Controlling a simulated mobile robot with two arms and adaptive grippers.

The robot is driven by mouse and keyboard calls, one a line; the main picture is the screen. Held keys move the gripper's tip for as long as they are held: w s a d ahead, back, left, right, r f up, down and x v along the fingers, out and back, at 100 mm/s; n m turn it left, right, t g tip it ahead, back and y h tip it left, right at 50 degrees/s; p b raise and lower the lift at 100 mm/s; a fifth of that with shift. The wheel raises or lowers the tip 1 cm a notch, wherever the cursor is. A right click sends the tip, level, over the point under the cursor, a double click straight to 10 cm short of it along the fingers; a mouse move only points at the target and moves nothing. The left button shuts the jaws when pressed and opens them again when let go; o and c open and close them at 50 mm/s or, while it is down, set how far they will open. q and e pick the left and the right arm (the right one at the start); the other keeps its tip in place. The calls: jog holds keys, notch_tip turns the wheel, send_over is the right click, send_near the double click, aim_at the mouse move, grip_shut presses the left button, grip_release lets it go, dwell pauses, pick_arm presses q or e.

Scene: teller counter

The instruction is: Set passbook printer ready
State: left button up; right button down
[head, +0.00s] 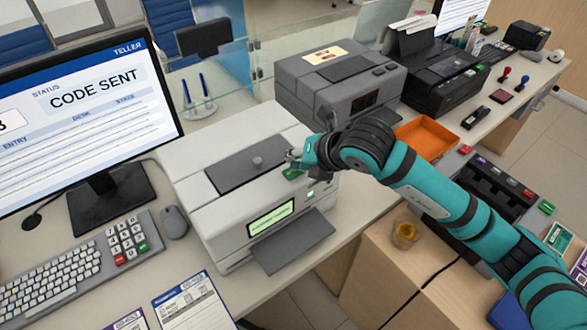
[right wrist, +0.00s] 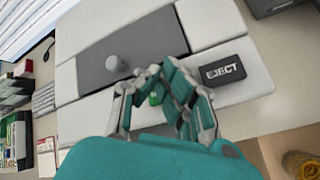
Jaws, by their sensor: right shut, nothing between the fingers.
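The white passbook printer (head: 215,210) stands on the counter, its dark grey top lid (head: 235,172) with a round knob (head: 257,161) lying flat. Its front has a lit green display (head: 270,218), its text too small to read, and a grey tray (head: 293,240) sticking out. My right gripper (head: 293,160) is shut and empty at the printer's top right, over a green button (head: 292,174). In the right wrist view its fingers (right wrist: 154,76) partly hide the green button (right wrist: 154,98), beside a black EJECT key (right wrist: 223,74). I cannot tell whether they touch it. My left gripper is out of view.
A monitor (head: 80,100) reads "CODE SENT". A keyboard (head: 75,268) and mouse (head: 174,222) lie left of the printer. A grey machine (head: 340,78) stands close behind it.

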dwell(0.4)
jog(key=shift+r+p, duration=0.35)
jog(key=shift+r, duration=0.45)
jog(key=shift+r, duration=0.1)
jog(key=shift+r+p, duration=1.25)
jog(key=shift+r, duration=1.2)
